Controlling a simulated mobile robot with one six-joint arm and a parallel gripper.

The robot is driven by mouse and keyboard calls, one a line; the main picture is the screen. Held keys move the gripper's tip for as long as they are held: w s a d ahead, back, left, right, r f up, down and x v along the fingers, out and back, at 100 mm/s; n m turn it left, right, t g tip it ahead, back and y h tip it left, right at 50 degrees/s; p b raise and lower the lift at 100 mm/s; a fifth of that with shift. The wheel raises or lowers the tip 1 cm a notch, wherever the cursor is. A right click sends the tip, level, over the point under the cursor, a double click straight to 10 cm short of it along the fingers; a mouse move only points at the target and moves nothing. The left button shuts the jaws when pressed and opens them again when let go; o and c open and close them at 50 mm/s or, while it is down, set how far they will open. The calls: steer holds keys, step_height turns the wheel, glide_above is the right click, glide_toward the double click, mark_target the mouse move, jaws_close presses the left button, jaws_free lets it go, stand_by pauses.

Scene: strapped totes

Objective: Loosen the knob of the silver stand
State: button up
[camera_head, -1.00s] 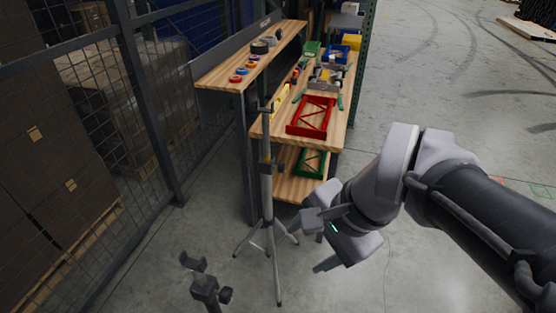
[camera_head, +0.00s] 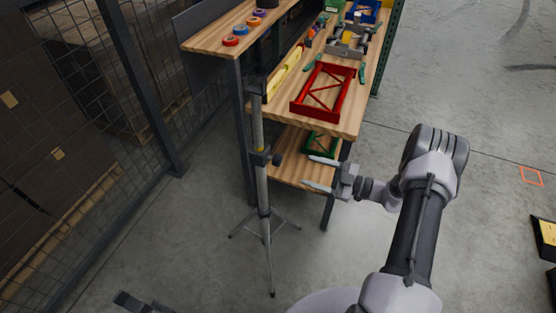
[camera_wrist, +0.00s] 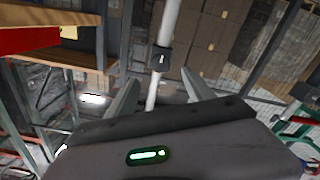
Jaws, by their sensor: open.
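The silver stand (camera_head: 262,190) stands upright on its tripod legs in front of the workbench. A black clamp collar sits partway up its pole, with a dark knob (camera_head: 277,160) on its right side. My gripper (camera_head: 314,173) is open and empty, to the right of the knob, with its fingers pointing left toward it and a clear gap between. In the wrist view the silver pole (camera_wrist: 168,30) and the black collar (camera_wrist: 160,60) show ahead between my two open fingers (camera_wrist: 160,92), beyond their tips. The collar does not touch the fingers.
The wooden workbench (camera_head: 345,125) behind the stand carries a red frame (camera_head: 322,92) and tools. A lower shelf (camera_head: 290,172) sits behind the knob. A wire fence (camera_head: 165,110) runs at the left. Part of a dark object (camera_head: 132,302) shows at the bottom left.

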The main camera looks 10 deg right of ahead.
mark_target(281, 162)
steer(key=b+x, duration=0.2)
steer(key=x, duration=0.9)
steer(key=shift+w+a+b, duration=0.25)
steer(key=shift+b, duration=0.15)
jaws_close()
